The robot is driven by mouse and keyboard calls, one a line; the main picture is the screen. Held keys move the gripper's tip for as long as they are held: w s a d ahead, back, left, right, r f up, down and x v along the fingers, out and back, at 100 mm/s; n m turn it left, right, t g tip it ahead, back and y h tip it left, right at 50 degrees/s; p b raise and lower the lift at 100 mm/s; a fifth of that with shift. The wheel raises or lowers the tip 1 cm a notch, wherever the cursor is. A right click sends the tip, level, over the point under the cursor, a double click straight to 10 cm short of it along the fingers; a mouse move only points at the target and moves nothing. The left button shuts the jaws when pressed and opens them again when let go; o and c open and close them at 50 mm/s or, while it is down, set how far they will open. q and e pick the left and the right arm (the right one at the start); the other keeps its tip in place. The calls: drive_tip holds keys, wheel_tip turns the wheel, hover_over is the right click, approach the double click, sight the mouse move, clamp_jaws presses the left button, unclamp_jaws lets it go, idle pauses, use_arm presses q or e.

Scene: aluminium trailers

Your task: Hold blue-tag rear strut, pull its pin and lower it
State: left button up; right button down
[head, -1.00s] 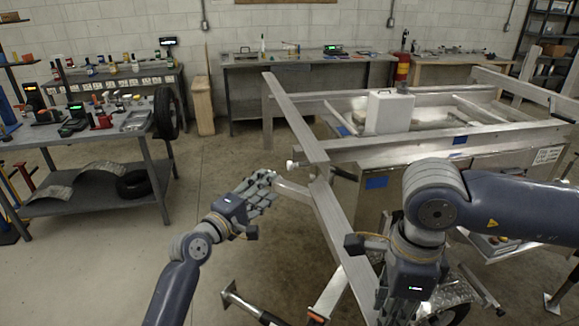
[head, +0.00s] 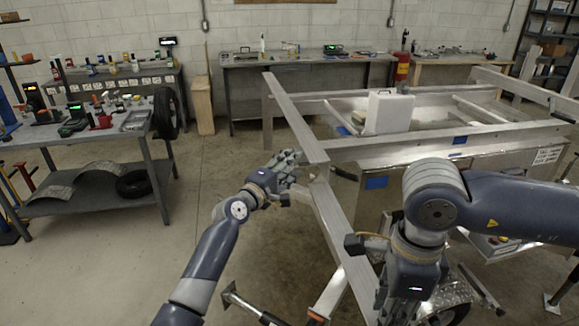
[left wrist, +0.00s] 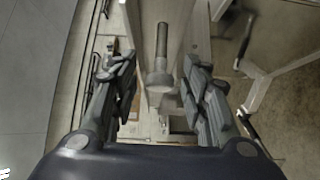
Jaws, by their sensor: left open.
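My left gripper (head: 290,160) is open at the corner where two aluminium beams meet. In the left wrist view its spread fingers (left wrist: 165,95) stand on either side of a grey pin (left wrist: 161,60) with a round head. The pin head points toward the palm, and I see a gap to the fingers. In the head view the hand hides the pin. A sloping aluminium beam (head: 342,232) runs down from the corner; I cannot tell whether it is the blue-tag strut. Blue patches (head: 376,182) show on the trailer side. My right wrist is beside the sloping beam; its fingers are not clear.
The trailer frame (head: 430,145) fills the right, with a white container (head: 388,112) on it. A workbench (head: 75,140) with tools stands at the left. The floor between bench and trailer is mostly clear.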

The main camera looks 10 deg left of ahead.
use_arm(q)
clamp_jaws()
drive_tip(key=shift+s+a+f, duration=0.1)
drive_tip(key=shift+s+a, duration=0.15)
drive_tip(key=shift+a, duration=0.55)
drive_tip(key=shift+s+a+f, duration=0.1)
drive_tip(key=shift+s+a, duration=0.1)
drive_tip(key=shift+a, duration=0.55)
unclamp_jaws()
drive_tip(key=shift+s+a+r, duration=0.1)
drive_tip(key=shift+a, duration=0.1)
drive_tip(key=shift+r, duration=0.1)
drive_tip(key=shift+d, duration=0.1)
drive_tip(key=v, duration=1.2)
